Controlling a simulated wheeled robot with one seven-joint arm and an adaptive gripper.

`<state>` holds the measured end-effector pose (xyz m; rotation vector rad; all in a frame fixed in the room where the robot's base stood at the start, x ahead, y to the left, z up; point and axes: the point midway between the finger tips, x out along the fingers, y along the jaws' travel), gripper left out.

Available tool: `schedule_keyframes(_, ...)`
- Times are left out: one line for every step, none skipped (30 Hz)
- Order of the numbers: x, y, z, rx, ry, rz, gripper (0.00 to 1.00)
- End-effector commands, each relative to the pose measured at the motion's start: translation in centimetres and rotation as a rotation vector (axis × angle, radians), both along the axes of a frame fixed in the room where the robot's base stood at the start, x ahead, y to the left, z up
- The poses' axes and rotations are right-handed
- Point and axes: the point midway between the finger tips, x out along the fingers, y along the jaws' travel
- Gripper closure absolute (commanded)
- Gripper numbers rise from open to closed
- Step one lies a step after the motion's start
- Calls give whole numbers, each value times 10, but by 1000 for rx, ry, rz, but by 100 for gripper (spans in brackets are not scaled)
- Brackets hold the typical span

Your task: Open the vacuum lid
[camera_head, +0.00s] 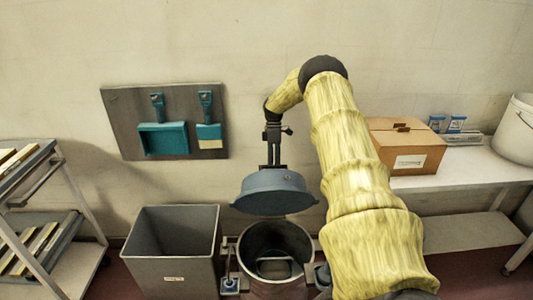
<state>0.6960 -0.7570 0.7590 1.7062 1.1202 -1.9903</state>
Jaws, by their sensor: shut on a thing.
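The vacuum lid (275,192) is a blue-grey dome with a wide rim. It hangs in the air above the vacuum drum (277,284), apart from it and slightly tilted. The drum is a round metal vessel with its top open, and a dark part shows inside it. My gripper (273,163) points down and is shut on the top of the lid. The exact grip on the lid is small and partly hidden. My arm comes in from the lower right and covers part of the view right of the drum.
A grey bin (172,252) stands left of the drum. A shelf rack (48,215) is at the far left. A board (165,122) with a teal dustpan and brush hangs on the wall. At right, a bench (460,178) bears a cardboard box (407,146) and a white bucket (517,130).

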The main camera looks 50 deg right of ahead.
Motion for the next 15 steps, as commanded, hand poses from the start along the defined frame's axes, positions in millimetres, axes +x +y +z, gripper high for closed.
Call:
schedule_keyframes(-6,4,-16,11,10,-4,100)
schedule_keyframes(-6,3,-16,12,10,-5,100)
schedule_keyframes(-6,3,-16,11,10,-6,100)
schedule_keyframes(-6,3,-16,12,9,-6,100)
schedule_keyframes(-6,2,-16,12,10,-7,100)
schedule_keyframes(-6,2,-16,12,10,-7,100)
schedule_keyframes(-6,2,-16,12,10,-7,100)
schedule_keyframes(-6,2,-16,12,9,-7,100)
schedule_keyframes(-6,2,-16,12,9,-7,100)
schedule_keyframes(-6,2,-16,12,9,-7,100)
schedule_keyframes(-6,2,-16,12,9,-7,100)
schedule_keyframes(-6,2,-16,12,9,-7,100)
schedule_keyframes(-7,2,-16,12,9,-7,87)
schedule_keyframes(-7,2,-16,12,9,-7,82)
schedule_keyframes(-7,2,-16,13,10,-8,75)
